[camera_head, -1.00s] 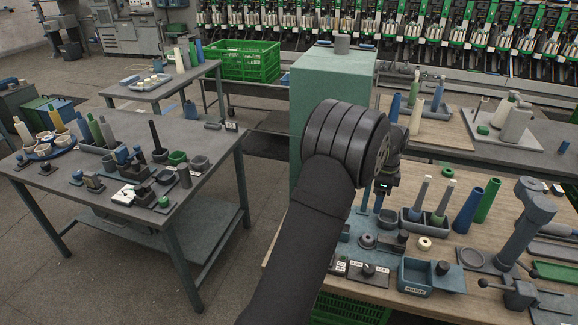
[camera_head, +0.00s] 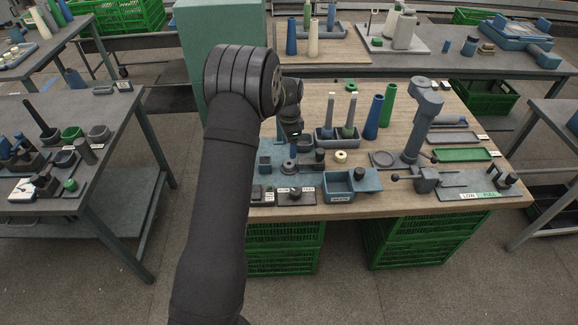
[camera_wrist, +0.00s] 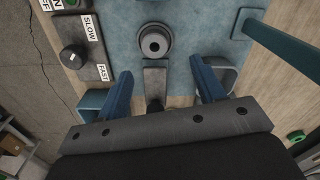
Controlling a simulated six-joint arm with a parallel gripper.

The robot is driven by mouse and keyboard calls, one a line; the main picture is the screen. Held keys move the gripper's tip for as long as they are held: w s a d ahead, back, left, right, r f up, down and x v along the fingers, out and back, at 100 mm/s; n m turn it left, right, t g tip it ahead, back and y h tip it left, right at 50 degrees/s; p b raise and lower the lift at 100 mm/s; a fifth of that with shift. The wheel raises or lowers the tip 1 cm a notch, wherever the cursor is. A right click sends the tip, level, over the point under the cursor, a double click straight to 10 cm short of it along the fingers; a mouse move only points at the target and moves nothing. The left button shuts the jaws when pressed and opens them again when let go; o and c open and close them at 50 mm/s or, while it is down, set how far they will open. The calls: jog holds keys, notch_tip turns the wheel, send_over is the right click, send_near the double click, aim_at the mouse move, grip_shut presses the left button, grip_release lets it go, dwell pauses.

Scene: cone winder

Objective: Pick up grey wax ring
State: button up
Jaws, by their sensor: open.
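A grey ring with a dark centre (camera_wrist: 154,42), which looks like the wax ring, sits on a blue plate (camera_wrist: 190,18) in the wrist view. In the head view the ring (camera_head: 290,165) is small and dark below my gripper. My gripper (camera_wrist: 160,70) is open, with two blue fingers spread and nothing held between them. The ring lies just beyond the fingertips in the wrist view, apart from them. In the head view my gripper (camera_head: 293,150) points down over the bench's left part.
A labelled knob box (camera_wrist: 77,58) is left of the ring. A blue bin (camera_head: 340,190), cream ring (camera_head: 341,156), tube holder (camera_head: 335,138) and grey post (camera_head: 418,125) stand to the right on the wooden bench (camera_head: 465,125). A blue bar (camera_wrist: 285,50) is at upper right in the wrist view.

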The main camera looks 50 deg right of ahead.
aim_at(289, 163)
notch_tip(289, 163, down, 2)
jog(key=shift+f, duration=0.25)
jog(key=f, duration=0.5)
jog(key=shift+s+a+f, duration=0.1)
jog(key=shift+s+a, duration=0.15)
jog(key=shift+s, duration=0.05)
jog(key=c, duration=1.1)
